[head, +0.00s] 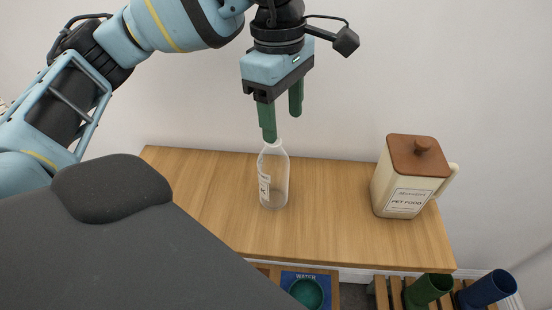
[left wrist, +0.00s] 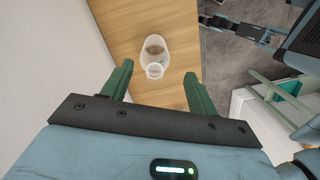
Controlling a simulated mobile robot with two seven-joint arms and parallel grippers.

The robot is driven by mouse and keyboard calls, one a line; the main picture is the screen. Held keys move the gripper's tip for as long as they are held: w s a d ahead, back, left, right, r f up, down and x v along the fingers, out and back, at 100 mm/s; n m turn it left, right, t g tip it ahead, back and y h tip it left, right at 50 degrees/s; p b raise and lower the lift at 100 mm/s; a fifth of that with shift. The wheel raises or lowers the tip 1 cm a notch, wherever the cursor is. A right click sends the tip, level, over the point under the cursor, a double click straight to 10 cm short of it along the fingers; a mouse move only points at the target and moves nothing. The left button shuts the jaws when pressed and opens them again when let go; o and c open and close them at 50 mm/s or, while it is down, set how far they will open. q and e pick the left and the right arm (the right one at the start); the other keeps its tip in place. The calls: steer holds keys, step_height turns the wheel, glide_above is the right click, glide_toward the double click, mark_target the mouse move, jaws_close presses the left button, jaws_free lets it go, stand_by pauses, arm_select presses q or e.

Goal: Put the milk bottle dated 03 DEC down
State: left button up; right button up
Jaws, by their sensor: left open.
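A clear glass milk bottle (head: 273,185) with a white printed label stands upright on a wooden tabletop (head: 215,190). The date on its label is too small to read. My left gripper (head: 282,125) is open and empty, its green fingers pointing down just above the bottle's mouth. In the left wrist view the bottle (left wrist: 155,47) stands beyond and between the open fingertips (left wrist: 158,73), with clear room on both sides. What looks like my right gripper (left wrist: 240,28) shows at the upper right of the left wrist view, its fingers unclear.
A cream pet food canister (head: 404,180) with a brown lid stands on the tabletop's right. The tabletop left of the bottle is clear.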

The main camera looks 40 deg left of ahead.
mark_target(272, 147)
arm_select(q)
steer(key=shift+a+r+n+y, duration=0.25)
steer(key=shift+a+r, duration=0.1)
steer(key=shift+a, duration=0.25)
steer(key=shift+a+r+n+y, duration=0.15)
steer(key=shift+a+r+y, duration=0.15)
steer(key=shift+a, duration=0.3)
steer(key=shift+d+f, duration=0.2)
steer(key=shift+f, duration=3.65)
steer(key=shift+c, duration=0.5)
steer(key=c, duration=1.2)
steer(key=shift+s+f, duration=0.15)
steer(key=shift+f, duration=0.05)
